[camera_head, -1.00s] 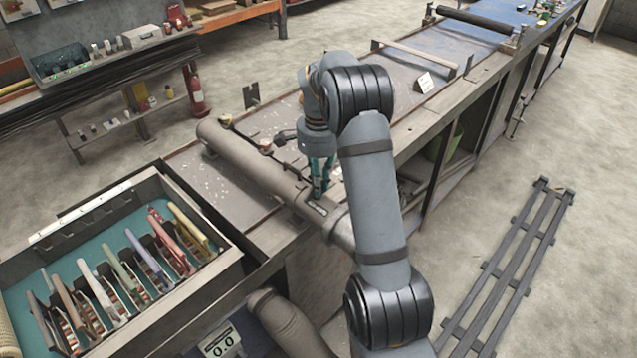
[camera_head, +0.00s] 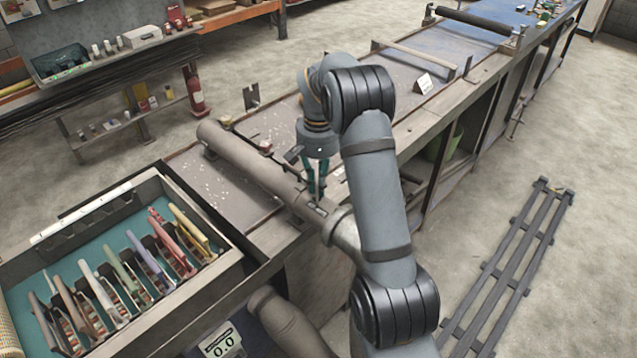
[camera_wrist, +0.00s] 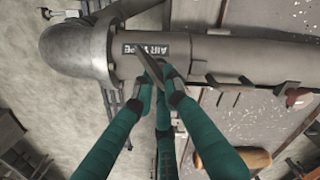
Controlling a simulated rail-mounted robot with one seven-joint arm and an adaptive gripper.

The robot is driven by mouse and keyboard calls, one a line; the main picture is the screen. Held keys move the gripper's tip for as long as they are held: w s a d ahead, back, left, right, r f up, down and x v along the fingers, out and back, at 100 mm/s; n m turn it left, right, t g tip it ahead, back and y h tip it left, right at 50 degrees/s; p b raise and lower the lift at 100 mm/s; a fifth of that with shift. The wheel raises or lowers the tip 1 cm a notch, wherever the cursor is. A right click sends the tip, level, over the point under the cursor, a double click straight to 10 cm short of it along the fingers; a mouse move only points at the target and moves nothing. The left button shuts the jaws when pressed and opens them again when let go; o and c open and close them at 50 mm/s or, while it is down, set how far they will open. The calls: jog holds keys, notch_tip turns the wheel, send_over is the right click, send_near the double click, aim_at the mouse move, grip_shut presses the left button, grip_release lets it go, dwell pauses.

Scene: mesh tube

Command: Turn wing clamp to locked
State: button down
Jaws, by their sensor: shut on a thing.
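A long grey tube (camera_head: 270,178) lies across the bench and bends near my arm. In the wrist view the tube (camera_wrist: 262,48) carries a dark label (camera_wrist: 150,47) with white letters. My gripper (camera_head: 315,192) points down at the tube near this label. In the wrist view its green fingers close together at my gripper tips (camera_wrist: 158,88). A thin grey metal piece (camera_wrist: 167,70) shows between the tips, beside the label; it looks like the wing of the clamp. The fingers hide most of it, so its exact angle cannot be told.
Small fittings (camera_head: 265,147) sit along the tube farther left. An open box (camera_head: 135,210) of coloured handled tools stands at the lower left. A sign card (camera_head: 424,82) stands on the bench behind my arm. Bare floor lies to the right, with a dark rack (camera_head: 505,265).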

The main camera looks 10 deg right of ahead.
aim_at(317, 183)
jog(key=n+p, duration=0.1)
jog(key=n, duration=0.3)
jog(key=shift+w+n, duration=0.1)
jog(key=shift+n, duration=0.2)
jog(key=n, duration=0.4)
jog(key=shift+a+p, duration=0.15)
jog(key=shift+p, duration=0.25)
jog(key=shift+w+n, duration=0.1)
jog(key=shift+n, duration=0.2)
jog(key=c, duration=1.8)
grip_release()
jog(key=shift+o, duration=0.2)
jog(key=shift+r, duration=0.1)
notch_tip(317, 183, up, 12)
